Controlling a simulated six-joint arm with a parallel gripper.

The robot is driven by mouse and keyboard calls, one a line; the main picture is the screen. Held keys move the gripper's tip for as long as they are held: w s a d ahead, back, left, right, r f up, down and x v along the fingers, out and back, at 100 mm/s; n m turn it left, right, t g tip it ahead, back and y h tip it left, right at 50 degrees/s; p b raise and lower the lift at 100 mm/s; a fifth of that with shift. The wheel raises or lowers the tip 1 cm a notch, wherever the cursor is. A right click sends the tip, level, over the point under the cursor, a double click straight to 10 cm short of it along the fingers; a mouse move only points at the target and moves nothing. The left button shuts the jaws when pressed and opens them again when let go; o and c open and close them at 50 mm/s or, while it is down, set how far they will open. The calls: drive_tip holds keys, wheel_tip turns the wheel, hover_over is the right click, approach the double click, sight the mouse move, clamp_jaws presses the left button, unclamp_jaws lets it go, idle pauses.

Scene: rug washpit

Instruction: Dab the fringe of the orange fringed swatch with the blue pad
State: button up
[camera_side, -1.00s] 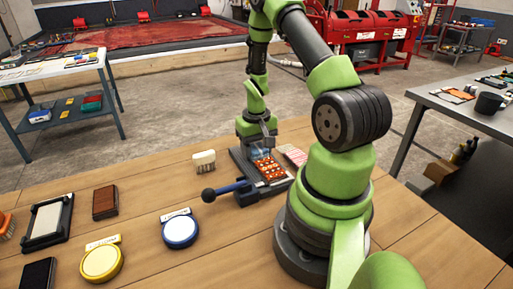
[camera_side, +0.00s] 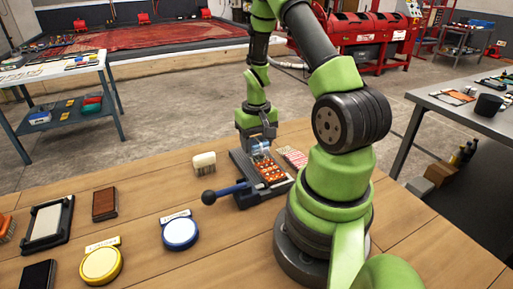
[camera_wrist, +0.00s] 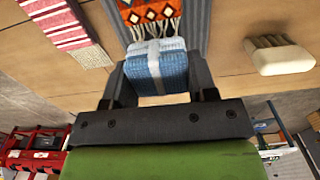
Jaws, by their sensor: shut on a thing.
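The orange fringed swatch (camera_side: 271,172) lies on the dark ribbed board of a clamp (camera_side: 243,163). My gripper (camera_side: 260,144) is shut on the blue pad (camera_side: 261,149), at the fringe end of the swatch. In the wrist view the pad (camera_wrist: 157,72), crossed by a pale band, sits between my two fingers (camera_wrist: 157,84). Its far edge is close to the fringe tips; I cannot tell whether they touch.
A red-and-white striped swatch (camera_side: 293,157) lies right of the board, and a cream brush (camera_side: 204,162) stands left. The clamp's black ball handle (camera_side: 208,197) sticks out in front. Blue (camera_side: 180,233) and yellow (camera_side: 101,264) round tins are nearer, with bare wood between.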

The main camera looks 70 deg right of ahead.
drive_tip(key=shift+r, duration=2.1)
drive_tip(key=w+a+r+n, duration=0.4)
drive_tip(key=a, duration=0.6)
drive_tip(key=w+a+r+n, duration=0.4)
drive_tip(key=a+n, duration=0.1)
drive_tip(key=a, duration=0.5)
drive_tip(key=shift+r, duration=0.4)
